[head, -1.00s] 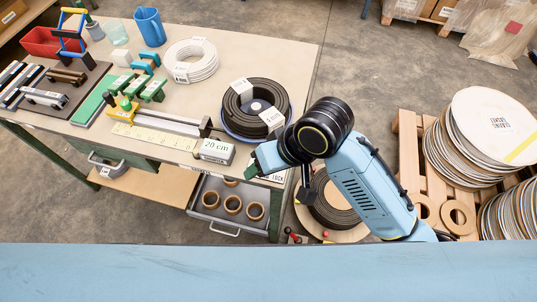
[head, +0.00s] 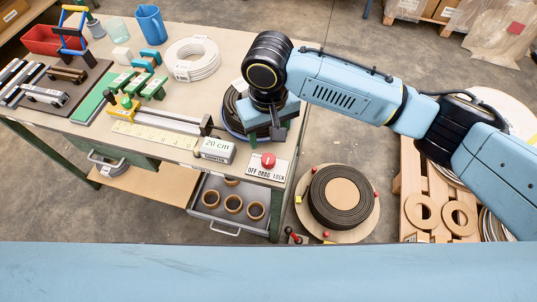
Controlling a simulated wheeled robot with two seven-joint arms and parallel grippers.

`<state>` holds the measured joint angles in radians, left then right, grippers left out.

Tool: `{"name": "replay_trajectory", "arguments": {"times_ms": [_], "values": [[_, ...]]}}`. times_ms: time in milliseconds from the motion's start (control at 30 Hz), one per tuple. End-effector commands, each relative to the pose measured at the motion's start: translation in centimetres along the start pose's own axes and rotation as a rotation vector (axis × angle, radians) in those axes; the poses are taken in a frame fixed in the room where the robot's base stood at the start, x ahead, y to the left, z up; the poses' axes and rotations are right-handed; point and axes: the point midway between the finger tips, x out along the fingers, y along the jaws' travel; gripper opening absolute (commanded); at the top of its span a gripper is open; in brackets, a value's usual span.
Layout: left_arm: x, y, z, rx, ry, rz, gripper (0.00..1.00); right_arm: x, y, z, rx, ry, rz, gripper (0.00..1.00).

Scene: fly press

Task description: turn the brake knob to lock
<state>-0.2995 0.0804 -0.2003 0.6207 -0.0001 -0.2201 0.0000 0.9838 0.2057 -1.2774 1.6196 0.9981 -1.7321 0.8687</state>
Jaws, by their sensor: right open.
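The red brake knob (head: 268,160) sits on a white plate (head: 258,171) marked OFF, DRAG and LOCK at the front right corner of the workbench. The knob is in clear view, but I cannot make out which mark it points to. My right gripper (head: 277,132) hangs just behind and above the knob, apart from it, in front of the black coil. It is open, with its fingers seen nearly edge-on. My left gripper is out of view.
The black coil (head: 234,107) is partly hidden by my right arm. A block marked 20 cm (head: 217,151) stands left of the knob plate. A round reel (head: 362,218) with a dark strip coil lies lower right, beside a wooden pallet (head: 411,165) of discs.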

Motion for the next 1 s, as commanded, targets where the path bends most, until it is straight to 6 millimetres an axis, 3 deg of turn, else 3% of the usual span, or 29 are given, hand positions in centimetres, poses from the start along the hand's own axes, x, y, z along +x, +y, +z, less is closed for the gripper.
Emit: {"name": "replay_trajectory", "arguments": {"times_ms": [200, 400, 600, 867, 1000], "values": [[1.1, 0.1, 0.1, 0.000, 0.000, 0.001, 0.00, 5.1, 0.0, 0.1, 0.001, -0.002, 0.001, 0.55], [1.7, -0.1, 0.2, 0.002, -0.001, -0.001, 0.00, 8.3, 0.0, 0.0, -0.001, -0.001, 0.000, 0.55], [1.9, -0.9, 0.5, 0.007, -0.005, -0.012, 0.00, 9.6, 0.0, 0.0, -0.001, 0.001, 0.000, 0.55], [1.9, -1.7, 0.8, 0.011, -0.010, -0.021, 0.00, 9.7, 0.0, 0.0, -0.002, 0.002, -0.001, 0.55], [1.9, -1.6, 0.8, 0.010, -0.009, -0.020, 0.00, 9.7, 0.0, 0.0, -0.002, 0.001, -0.001, 0.41]]}}
